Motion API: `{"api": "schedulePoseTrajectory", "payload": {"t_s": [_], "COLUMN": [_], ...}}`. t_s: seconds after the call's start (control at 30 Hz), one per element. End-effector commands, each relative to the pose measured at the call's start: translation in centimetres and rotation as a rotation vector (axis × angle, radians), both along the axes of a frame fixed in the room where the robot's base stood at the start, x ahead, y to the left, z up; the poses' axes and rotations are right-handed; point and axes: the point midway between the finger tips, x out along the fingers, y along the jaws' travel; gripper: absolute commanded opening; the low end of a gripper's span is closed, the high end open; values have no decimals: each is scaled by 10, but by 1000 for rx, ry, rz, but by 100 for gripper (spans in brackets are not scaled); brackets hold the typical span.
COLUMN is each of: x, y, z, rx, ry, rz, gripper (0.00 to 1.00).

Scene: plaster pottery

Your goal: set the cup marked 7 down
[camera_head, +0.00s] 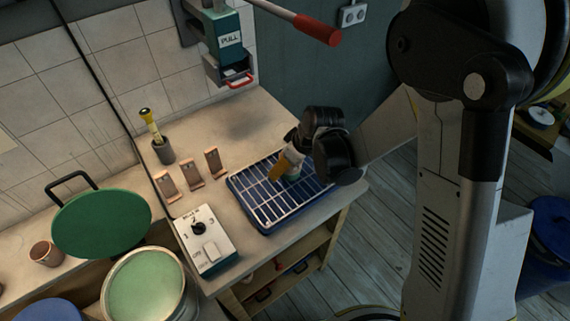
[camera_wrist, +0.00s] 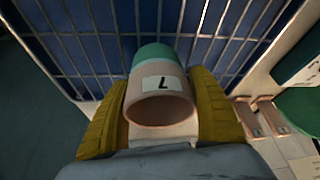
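The cup marked 7 (camera_wrist: 160,98) is pinkish clay with a teal far end and a white label showing a 7. Its open mouth faces the wrist camera and its teal end points at the wire rack. My gripper (camera_wrist: 160,80) has its yellow ribbed fingers on both sides of the cup, shut on it. In the head view my gripper (camera_head: 284,171) is over the wire rack on a blue tray (camera_head: 254,205). The cup is mostly hidden there by my fingers. I cannot tell whether it touches the wires.
Several small brown stands (camera_head: 191,174) are left of the tray. A control box with a knob (camera_head: 206,240) is in front of them. A holder with a yellow-handled tool (camera_head: 162,151) stands behind. A green-glaze bucket (camera_head: 146,287) and green lid (camera_head: 101,223) are at lower left.

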Motion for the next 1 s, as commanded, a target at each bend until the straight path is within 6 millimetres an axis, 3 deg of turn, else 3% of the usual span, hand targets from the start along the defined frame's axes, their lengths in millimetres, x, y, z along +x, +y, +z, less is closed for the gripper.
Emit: {"api": "schedulePoseTrajectory", "payload": {"t_s": [0.23, 0.7, 1.0], "x": [-1, -28, -34], "y": [-1, -31, -37], "z": [8, 97, 113], "rx": [0, 0, 0], "ry": [0, 0, 0], "rz": [0, -1, -1], "gripper": [70, 70, 70]}}
